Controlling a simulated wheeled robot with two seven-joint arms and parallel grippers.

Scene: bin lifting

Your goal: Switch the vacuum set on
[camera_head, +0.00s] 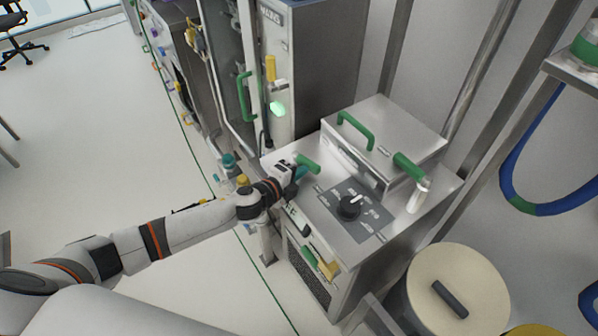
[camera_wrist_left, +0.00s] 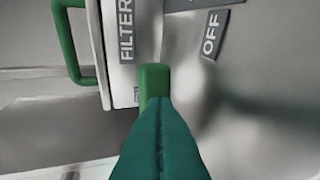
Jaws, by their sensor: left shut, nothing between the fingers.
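The vacuum set (camera_head: 325,222) is a stainless steel cabinet with a black rotary knob (camera_head: 349,207) on a dark labelled plate. A short green lever (camera_head: 309,162) sits at its left top edge; in the left wrist view a green end (camera_wrist_left: 155,78) shows just beyond my fingertips, beside the FILTER label (camera_wrist_left: 126,30) and the OFF label (camera_wrist_left: 211,36). My left gripper (camera_head: 301,173), with teal fingers (camera_wrist_left: 160,142), is shut and empty right at this lever. I cannot tell whether they touch. My right gripper is not in view.
A raised steel box (camera_head: 398,125) with a green handle (camera_head: 354,130) stands on the cabinet's back. A second green lever (camera_head: 409,166) is at its right. A round cream-lidded drum (camera_head: 465,280) stands at the lower right. Tall glass-doored equipment stands behind.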

